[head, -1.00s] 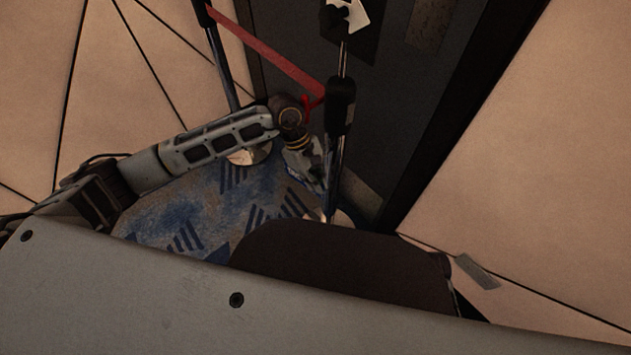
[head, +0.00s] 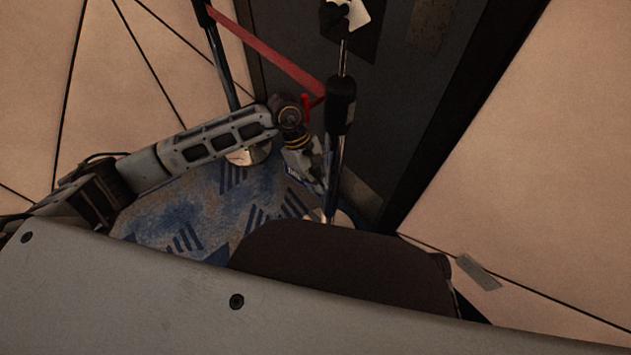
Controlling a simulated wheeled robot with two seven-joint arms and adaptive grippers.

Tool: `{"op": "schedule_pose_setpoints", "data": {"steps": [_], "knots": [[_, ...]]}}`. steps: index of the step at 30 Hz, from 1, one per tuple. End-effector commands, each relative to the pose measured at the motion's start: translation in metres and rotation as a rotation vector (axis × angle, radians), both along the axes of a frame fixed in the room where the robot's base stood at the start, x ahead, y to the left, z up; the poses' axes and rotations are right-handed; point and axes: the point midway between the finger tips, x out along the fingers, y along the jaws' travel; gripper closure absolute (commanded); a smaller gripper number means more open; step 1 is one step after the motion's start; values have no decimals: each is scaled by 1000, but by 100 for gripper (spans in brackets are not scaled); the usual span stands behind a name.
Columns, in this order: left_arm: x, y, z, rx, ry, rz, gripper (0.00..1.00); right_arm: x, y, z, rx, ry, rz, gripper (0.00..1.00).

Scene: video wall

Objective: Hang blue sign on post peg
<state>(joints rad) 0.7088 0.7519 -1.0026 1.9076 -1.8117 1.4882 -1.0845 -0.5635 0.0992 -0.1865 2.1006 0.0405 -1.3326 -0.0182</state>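My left arm reaches in from the left, and its gripper (head: 322,182) points down beside a chrome stanchion post (head: 341,104) with a thick black head. The fingers are small and dark against the post, so their opening is unclear. A small blue piece with white marks, likely the blue sign (head: 293,171), shows just left of the gripper. Most of it is hidden behind the wrist and gripper, and I cannot tell whether it is held. A thin rod rises from the post head to a dark fitting by a white arrow sign (head: 355,13). I cannot make out a peg. My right gripper is not in view.
A red belt (head: 268,50) runs from a second post (head: 221,58) at the left to the near post, close above my wrist. A dark panel (head: 395,110) stands behind. Blue patterned carpet (head: 175,215) lies below. A grey tape strip (head: 478,272) lies at the right.

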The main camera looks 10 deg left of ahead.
Motion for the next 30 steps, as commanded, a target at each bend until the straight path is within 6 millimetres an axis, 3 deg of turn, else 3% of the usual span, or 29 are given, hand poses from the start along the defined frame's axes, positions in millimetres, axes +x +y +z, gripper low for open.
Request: {"op": "schedule_pose_setpoints", "data": {"steps": [30], "knots": [[3, -2, 0, -1, -1, -1, 100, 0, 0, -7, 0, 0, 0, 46]]}}
